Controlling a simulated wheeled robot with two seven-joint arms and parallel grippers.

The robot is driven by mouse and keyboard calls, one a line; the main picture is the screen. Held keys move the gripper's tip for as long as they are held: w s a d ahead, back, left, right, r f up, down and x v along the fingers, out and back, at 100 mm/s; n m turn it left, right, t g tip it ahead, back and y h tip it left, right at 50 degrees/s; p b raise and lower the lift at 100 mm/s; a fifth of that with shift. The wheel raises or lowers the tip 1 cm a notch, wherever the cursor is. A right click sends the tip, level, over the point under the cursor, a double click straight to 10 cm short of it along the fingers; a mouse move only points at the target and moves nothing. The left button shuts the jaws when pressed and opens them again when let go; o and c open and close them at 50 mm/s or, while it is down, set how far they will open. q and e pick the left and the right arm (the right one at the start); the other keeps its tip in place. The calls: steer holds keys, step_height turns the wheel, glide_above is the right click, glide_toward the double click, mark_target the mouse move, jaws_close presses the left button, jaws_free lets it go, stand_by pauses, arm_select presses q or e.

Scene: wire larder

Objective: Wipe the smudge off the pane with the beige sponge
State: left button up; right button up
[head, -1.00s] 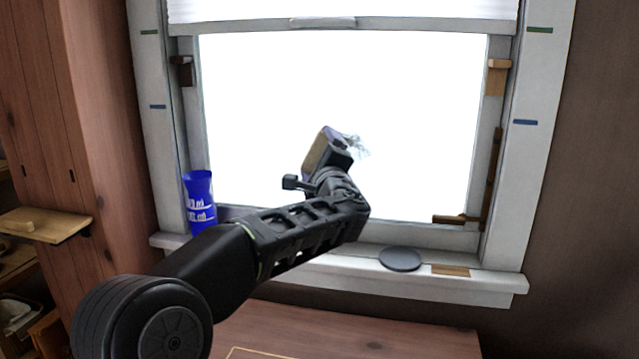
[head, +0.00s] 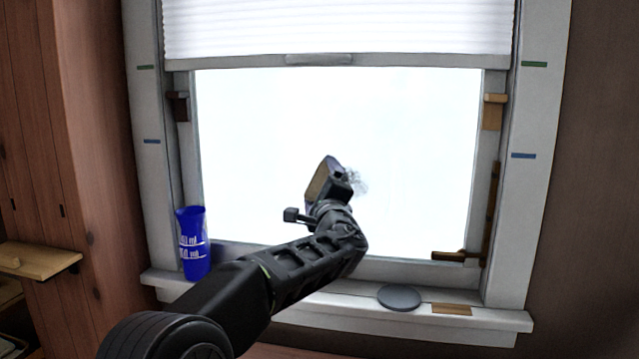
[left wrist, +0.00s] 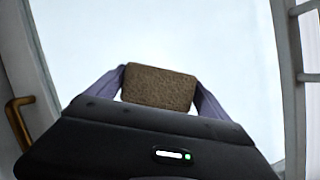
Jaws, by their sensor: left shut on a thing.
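The window pane (head: 270,120) is bright white. A grey, scribbly smudge (head: 357,180) shows on it just right of my left gripper (head: 326,180) in the head view. That gripper is shut on the beige sponge (head: 318,182), which shows as a brown block (left wrist: 160,86) between the purple fingers (left wrist: 160,92) in the left wrist view. The sponge is in front of the pane; I cannot tell whether it touches the glass. Part of the smudge may be hidden behind the gripper. My right gripper is in neither view.
A blue cup (head: 193,243) stands at the sill's left end. A grey disc (head: 399,297) and a wooden piece (head: 451,309) lie on the sill (head: 350,300). A pleated blind (head: 340,25) covers the top. A wooden shelf (head: 38,262) juts out at left.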

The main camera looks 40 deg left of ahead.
arm_select(q)
steer(key=shift+w+a+r+p, duration=0.1)
steer(key=shift+w+a+p, duration=0.25)
steer(key=shift+w, duration=0.25)
steer(key=shift+w+a+p, duration=0.25)
steer(key=shift+w+p, duration=0.05)
steer(key=shift+w, duration=0.25)
steer(key=shift+w+a, duration=0.15)
steer(key=shift+w, duration=0.15)
steer(key=shift+w+a, duration=0.3)
steer(key=shift+w, duration=0.2)
steer(key=shift+s+a+b, duration=0.35)
steer(key=shift+a, duration=0.3)
steer(key=shift+s+a, duration=0.2)
steer(key=shift+a, duration=0.15)
